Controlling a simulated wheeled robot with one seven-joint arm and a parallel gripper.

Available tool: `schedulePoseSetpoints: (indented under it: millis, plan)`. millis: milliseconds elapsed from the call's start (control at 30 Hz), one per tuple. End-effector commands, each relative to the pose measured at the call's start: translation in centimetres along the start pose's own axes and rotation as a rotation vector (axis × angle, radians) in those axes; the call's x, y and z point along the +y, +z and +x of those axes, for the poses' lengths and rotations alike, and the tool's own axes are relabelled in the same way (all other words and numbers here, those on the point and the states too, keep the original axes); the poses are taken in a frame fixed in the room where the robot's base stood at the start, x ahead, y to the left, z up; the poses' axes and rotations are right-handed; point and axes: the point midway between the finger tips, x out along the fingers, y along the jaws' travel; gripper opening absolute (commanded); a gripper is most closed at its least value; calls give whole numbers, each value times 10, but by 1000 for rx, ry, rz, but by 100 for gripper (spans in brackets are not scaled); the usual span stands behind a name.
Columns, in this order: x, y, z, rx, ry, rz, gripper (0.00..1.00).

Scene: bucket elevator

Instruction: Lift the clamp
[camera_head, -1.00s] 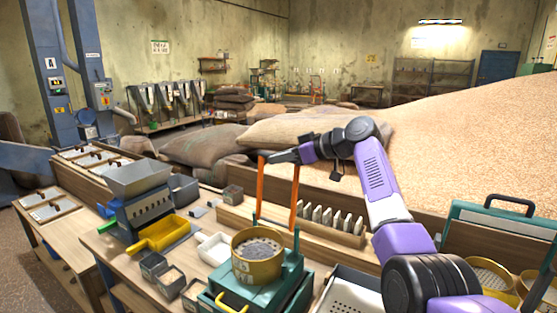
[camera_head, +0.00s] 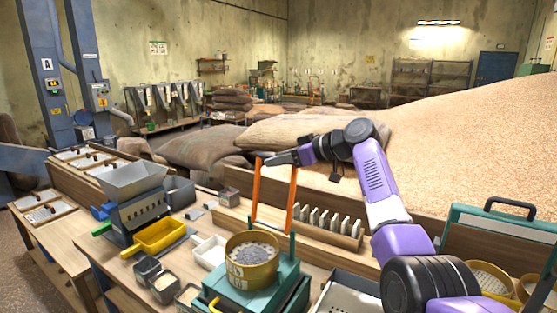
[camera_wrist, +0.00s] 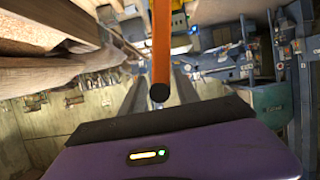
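My gripper (camera_head: 268,160) is at the top of this frame, close to the left orange bar. In the wrist view one orange bar (camera_wrist: 160,45) with a round black end shows between my two grey fingers, which stand apart. I cannot make out firm contact on either side. My gripper hides part of the crosspiece.
A yellow sieve (camera_head: 252,262) of grey material sits on the green machine. A row of white pieces (camera_head: 328,220) stands in a wooden rack behind. A yellow scoop (camera_head: 160,236), a white tray (camera_head: 209,252) and small boxes crowd the left. Sacks (camera_head: 300,134) lie behind the bench.

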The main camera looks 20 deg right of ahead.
Motion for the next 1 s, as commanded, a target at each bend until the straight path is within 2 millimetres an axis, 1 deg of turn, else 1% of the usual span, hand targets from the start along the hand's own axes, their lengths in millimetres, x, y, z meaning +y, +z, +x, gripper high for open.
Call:
schedulePoseSetpoints:
  millis: [167, 267, 367, 600, 700, 833, 1000]
  plan:
    - [-1, 0, 0, 0, -2, -1, 38]
    - [-1, 0, -3, 1, -2, -1, 38]
    - [0, 1, -13, 2, -1, -1, 38]
    - [0, 2, -52, 1, 1, -1, 38]
    - [1, 2, -65, 1, 1, -1, 38]
    - [0, 1, -75, 0, -1, 0, 38]
    - [0, 0, -78, -1, -1, 0, 38]
